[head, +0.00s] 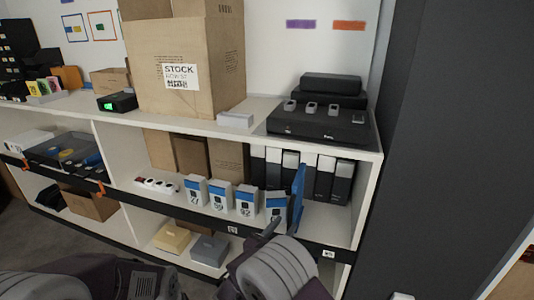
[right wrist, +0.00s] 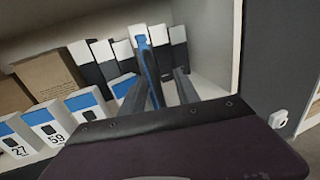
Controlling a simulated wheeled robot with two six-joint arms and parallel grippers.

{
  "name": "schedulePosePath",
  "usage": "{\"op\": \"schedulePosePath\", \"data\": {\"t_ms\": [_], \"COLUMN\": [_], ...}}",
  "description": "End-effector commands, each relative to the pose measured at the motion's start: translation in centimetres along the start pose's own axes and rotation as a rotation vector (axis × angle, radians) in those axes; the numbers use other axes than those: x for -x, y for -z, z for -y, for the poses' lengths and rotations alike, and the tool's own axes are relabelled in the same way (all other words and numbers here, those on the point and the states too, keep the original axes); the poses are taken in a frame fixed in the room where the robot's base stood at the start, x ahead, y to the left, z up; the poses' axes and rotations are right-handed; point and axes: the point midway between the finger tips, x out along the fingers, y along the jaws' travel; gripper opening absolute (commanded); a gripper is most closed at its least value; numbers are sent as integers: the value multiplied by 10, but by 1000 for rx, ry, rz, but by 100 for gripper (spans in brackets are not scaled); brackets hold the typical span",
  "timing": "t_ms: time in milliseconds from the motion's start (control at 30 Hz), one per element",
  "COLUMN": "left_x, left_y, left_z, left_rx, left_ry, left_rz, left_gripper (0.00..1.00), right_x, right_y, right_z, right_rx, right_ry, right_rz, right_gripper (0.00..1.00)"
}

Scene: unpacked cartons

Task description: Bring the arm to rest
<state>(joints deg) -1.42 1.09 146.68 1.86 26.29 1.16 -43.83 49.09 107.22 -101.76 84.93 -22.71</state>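In the head view my right gripper (head: 278,228) is at the front of the middle shelf bay, partly hidden by its own arm. A thin blue upright item (head: 297,198) stands just beyond it. In the right wrist view the two dark fingers (right wrist: 160,88) are spread, and the blue item (right wrist: 147,62) shows between them, with a gap to the right finger. I see no grip on it. Part of my left arm (head: 85,277) shows at the bottom left. The left gripper itself does not show.
The white shelf unit (head: 372,158) carries a row of blue-and-white numbered boxes (head: 220,194), black-and-white binders (head: 325,178) and, on top, a large carton (head: 180,95) and a black device (head: 320,122). A dark panel (head: 440,130) stands to the right. Grey floor shows at the lower left.

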Motion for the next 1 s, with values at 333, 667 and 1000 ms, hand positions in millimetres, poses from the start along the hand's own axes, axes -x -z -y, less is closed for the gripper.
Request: {"op": "schedulePosePath", "data": {"t_ms": [333,667,1000], "left_x": [0,0,50], "left_y": [0,0,5], "left_z": [0,0,-1], "left_rx": [0,0,0], "left_ry": [0,0,0], "left_rz": [0,0,0], "left_gripper": [36,36,36], "right_x": [-56,119,141], "right_y": [-49,68,45], "right_z": [251,311,228], "right_rx": [-355,-1336,-2016], "right_ry": [707,1527,1830], "right_rz": [-181,-608,-586], "right_gripper": [38,38,38]}}
